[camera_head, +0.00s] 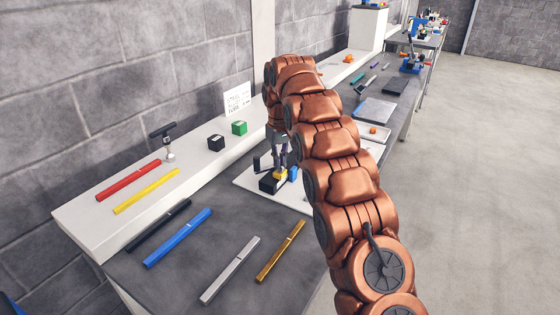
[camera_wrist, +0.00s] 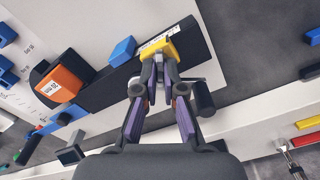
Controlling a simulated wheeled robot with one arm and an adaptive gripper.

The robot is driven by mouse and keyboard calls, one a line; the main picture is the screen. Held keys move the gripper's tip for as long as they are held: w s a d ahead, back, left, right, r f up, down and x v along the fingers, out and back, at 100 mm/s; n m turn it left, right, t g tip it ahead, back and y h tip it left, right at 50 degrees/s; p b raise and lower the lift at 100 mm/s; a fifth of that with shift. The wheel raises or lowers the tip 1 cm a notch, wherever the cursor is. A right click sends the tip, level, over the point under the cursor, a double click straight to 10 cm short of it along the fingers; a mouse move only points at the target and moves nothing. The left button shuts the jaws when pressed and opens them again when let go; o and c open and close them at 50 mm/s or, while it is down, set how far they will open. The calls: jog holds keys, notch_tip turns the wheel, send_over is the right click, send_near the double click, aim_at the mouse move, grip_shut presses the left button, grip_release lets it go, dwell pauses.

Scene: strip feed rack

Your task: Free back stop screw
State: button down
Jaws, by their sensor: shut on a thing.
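My gripper (camera_wrist: 160,62) points down at the black fixture (camera_wrist: 105,92) and is shut. Its fingertips meet at a yellow labelled piece (camera_wrist: 158,46) on the fixture's end, and the closed fingers hide the exact contact. The yellow piece also shows in the head view (camera_head: 280,175), just under my gripper (camera_head: 279,166). A silver part with a black cylinder (camera_wrist: 205,98) lies beside the fingers. I cannot tell for certain which part is the back stop screw. A blue block (camera_wrist: 122,51) and an orange labelled block (camera_wrist: 60,85) sit farther left along the fixture.
A T-handled tool (camera_head: 166,142) stands on the white shelf (camera_head: 83,213), near red (camera_head: 128,180) and yellow (camera_head: 146,190) bars. Black and green cubes (camera_head: 239,128) are farther along. Blue, silver and brass bars (camera_head: 280,250) lie on the grey bench, with bare room between them.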

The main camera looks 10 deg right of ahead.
jog(key=c, duration=1.3)
grip_release()
